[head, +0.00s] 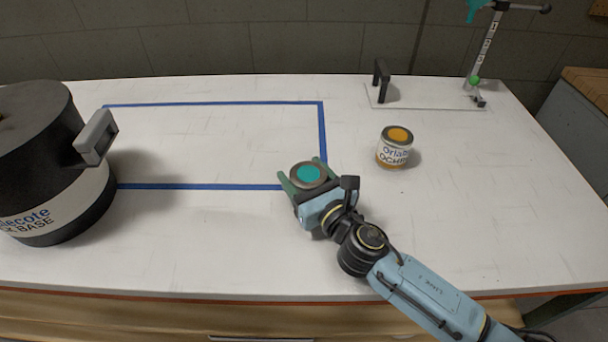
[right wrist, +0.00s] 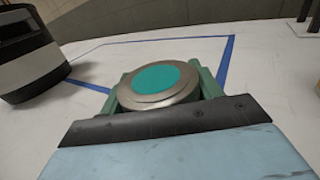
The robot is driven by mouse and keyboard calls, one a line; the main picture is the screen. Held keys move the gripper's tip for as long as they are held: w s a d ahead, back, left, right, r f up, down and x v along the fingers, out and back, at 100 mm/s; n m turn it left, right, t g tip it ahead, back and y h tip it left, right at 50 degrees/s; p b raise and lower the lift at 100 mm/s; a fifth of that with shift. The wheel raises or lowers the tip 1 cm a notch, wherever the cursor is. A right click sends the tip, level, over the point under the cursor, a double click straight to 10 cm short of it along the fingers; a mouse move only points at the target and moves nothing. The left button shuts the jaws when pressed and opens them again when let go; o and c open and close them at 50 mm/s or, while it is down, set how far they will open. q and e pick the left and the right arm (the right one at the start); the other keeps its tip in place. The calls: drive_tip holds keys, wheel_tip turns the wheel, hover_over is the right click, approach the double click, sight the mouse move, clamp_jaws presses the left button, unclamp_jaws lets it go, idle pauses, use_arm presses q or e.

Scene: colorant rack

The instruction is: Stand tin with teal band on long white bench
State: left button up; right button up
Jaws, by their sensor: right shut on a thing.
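The tin with the teal band shows its grey metal lid with a teal disc (head: 308,174) near the middle of the head view. It also shows in the right wrist view (right wrist: 160,83). My right gripper (head: 307,178) is shut on the tin, with its green fingers on either side. The tin looks upright; its side and any band are hidden by the gripper. The long white bench (head: 200,245) lies beneath it. I cannot tell whether the tin's base touches the bench. My left gripper is not in view.
A large black and white pot (head: 50,170) with a grey handle stands at the left. A tin with an ochre lid (head: 395,147) stands right of my gripper. A blue tape outline (head: 215,103) marks the bench. A stand (head: 475,85) is at the back right. The front middle is clear.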

drive_tip(key=o, duration=0.9)
drive_tip(key=shift+f, duration=0.1)
drive_tip(key=shift+o, duration=0.9)
drive_tip(key=shift+r, duration=0.25)
drive_tip(key=v, duration=1.1)
drive_tip(key=shift+f, duration=0.15)
drive_tip(key=shift+s+d, duration=0.25)
drive_tip(key=shift+s, duration=0.15)
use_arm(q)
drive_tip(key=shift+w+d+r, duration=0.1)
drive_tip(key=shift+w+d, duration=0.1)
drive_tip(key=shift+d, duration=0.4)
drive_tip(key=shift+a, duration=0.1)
